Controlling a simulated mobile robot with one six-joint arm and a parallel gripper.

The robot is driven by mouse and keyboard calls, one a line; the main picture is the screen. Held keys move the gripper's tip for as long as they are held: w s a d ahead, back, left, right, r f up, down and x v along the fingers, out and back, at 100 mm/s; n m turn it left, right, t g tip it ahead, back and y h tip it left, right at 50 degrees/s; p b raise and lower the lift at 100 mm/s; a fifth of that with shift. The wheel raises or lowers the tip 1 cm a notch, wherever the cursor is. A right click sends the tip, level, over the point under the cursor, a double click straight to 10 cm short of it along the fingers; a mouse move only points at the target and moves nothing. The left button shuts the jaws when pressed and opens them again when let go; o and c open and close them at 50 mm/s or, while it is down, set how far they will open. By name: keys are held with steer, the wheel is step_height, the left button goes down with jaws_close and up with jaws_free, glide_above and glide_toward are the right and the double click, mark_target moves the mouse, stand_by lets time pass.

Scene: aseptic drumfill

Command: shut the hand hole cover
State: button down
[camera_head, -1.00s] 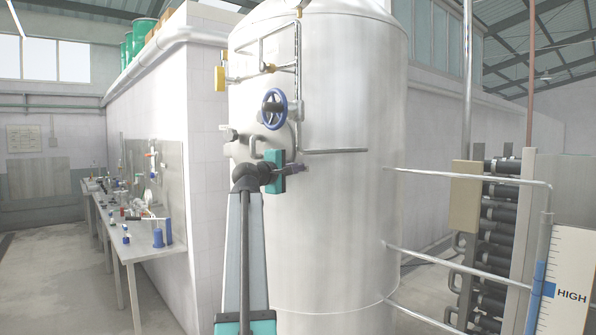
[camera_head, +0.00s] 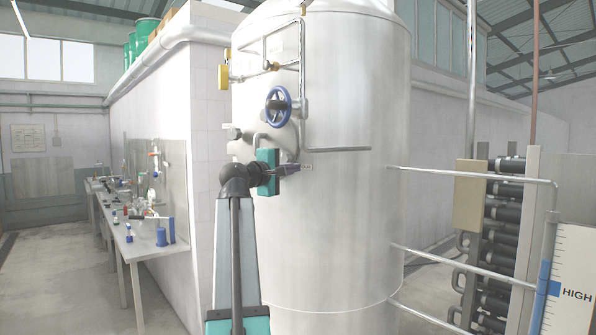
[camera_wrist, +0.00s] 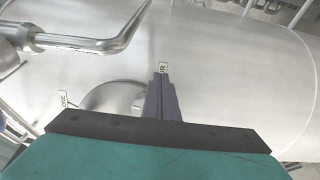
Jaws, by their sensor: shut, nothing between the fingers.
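My gripper (camera_head: 300,168) is in front of the upper side of the big steel tank (camera_head: 345,220), its fingers pointing right. In the wrist view its dark purple fingers (camera_wrist: 162,80) are together with nothing between them. Their tips are close to a small label (camera_wrist: 163,68) on the tank wall; I cannot tell whether they touch it. A round grey plate (camera_wrist: 108,97), which looks like the hand hole cover, shows left of the fingers. Its lower part is hidden by my gripper body. I cannot tell whether it is open or shut. I cannot make it out in the head view.
A bent steel pipe (camera_wrist: 95,45) sticks out at the upper left of the wrist view. The blue handwheel (camera_head: 278,107) and pipework stand just above my gripper. Rails and a level gauge (camera_head: 568,285) are at the right. A bench (camera_head: 150,248) runs along the left wall.

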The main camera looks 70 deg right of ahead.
steer(key=s+b+v, duration=0.1)
steer(key=v, duration=0.6)
steer(key=shift+w+b, duration=0.15)
steer(key=shift+b, duration=0.25)
steer(key=shift+a, duration=0.15)
steer(key=shift+w, duration=0.1)
